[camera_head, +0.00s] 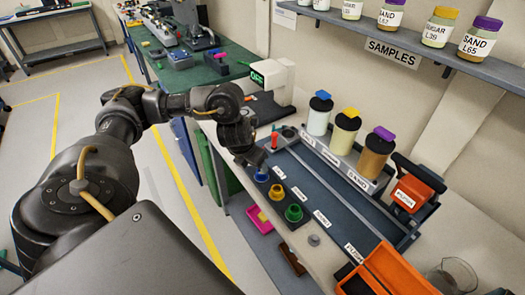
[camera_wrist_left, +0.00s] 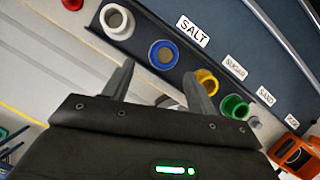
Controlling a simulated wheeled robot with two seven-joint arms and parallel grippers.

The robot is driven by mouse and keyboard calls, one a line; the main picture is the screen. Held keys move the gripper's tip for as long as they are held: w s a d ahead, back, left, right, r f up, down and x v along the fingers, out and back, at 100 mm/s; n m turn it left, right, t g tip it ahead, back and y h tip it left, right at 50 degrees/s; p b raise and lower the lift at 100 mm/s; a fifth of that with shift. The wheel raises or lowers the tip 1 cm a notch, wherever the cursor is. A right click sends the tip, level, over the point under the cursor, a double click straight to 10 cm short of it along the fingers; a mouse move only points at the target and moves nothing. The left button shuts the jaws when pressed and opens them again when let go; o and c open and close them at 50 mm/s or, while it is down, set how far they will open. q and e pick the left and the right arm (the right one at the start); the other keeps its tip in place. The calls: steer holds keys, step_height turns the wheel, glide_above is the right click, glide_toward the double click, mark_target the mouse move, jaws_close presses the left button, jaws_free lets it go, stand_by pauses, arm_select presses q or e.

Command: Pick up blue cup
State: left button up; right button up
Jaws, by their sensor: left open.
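The blue cup (camera_head: 262,177) is a small round cup with a blue rim and a greyish-brown inside. It stands in a row on a dark strip near the front edge of the bench, and in the left wrist view (camera_wrist_left: 163,54) it is by the SALT label. My left gripper (camera_head: 252,158) is above the row's far end, close to the cup. In the left wrist view its two fingers (camera_wrist_left: 158,80) are spread, empty and pointing toward the blue cup, which appears just beyond the fingertips. My right gripper is in neither view.
A yellow cup (camera_head: 277,192) and a green cup (camera_head: 294,213) stand nearby in the row. A white-rimmed cup (camera_wrist_left: 117,20) is on the other side. Jars (camera_head: 345,130) with coloured lids stand behind the dark tray. An orange box (camera_head: 395,270) lies open at the near right.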

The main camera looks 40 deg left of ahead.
arm_select(q)
steer(key=shift+d+p+x, duration=0.2)
steer(key=shift+p+x, duration=0.05)
steer(key=shift+x, duration=1.3)
steer(key=shift+d+p+x, duration=0.15)
steer(key=shift+p+x, duration=0.05)
steer(key=shift+x, duration=1.35)
steer(key=shift+w+r, duration=0.1)
steer(key=shift+w, duration=0.05)
steer(key=c, duration=1.1)
